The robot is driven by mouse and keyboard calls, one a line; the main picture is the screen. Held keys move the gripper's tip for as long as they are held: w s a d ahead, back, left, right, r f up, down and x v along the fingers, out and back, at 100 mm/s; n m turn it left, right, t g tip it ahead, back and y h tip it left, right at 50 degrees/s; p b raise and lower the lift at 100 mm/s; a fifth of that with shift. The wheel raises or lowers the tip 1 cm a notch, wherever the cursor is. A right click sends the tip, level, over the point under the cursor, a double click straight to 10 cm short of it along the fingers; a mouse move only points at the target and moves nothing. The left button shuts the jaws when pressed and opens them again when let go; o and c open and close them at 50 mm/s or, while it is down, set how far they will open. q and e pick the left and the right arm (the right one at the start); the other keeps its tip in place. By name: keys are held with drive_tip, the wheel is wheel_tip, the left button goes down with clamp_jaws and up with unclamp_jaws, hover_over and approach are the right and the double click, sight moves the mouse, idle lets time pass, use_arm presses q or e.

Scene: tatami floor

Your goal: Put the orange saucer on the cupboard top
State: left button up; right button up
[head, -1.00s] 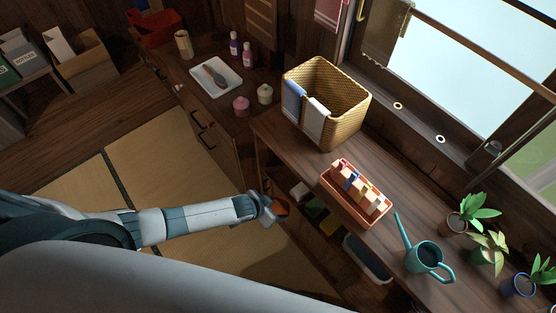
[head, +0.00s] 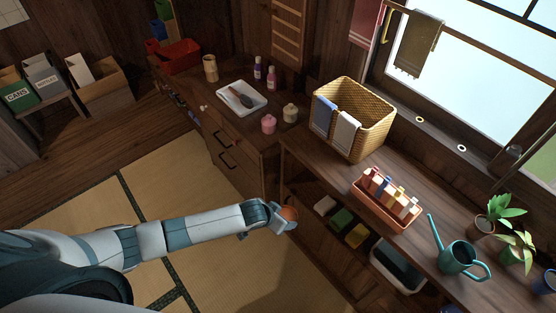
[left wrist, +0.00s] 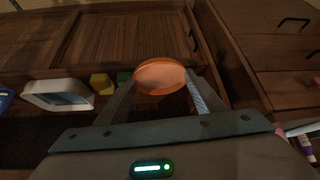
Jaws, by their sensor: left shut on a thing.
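The orange saucer (head: 289,213) is in the jaws of my left gripper (head: 282,220), above the tatami and in front of the open shelves. In the left wrist view the saucer (left wrist: 160,77) sits between the two fingertips, its round face showing. My left gripper is shut on it. The wooden cupboard top (head: 222,112), above the drawers, lies farther back, up and left of the gripper. My right gripper is out of view.
The adjoining bench holds a wicker basket (head: 369,137), an orange box (head: 372,207), a teal watering can (head: 457,258) and plants.

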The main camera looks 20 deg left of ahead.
use_arm(q)
drive_tip(key=w+r+n+b, duration=0.2)
drive_tip(key=w+r, duration=0.3)
drive_tip(key=r, duration=0.6)
wheel_tip(320, 180, up, 12)
drive_tip(key=n+y+b, duration=0.1)
drive_tip(key=y+b, duration=0.1)
hover_over(285, 208)
drive_tip(key=w, duration=0.1)
drive_tip(key=s+a+r+n+b, duration=0.1)
drive_tip(key=s+a+r, duration=0.2)
drive_tip(key=r, duration=0.4)
drive_tip(key=s+a+r+n, duration=0.1)
drive_tip(key=s+a+r, duration=0.2)
drive_tip(key=r, duration=0.5)
drive_tip(key=shift+s+r+t+y+b, duration=0.2)
drive_tip(key=shift+t+y+b, duration=0.1)
drive_tip(key=shift+y+b, duration=0.1)
drive_tip(key=shift+w+d, duration=0.1)
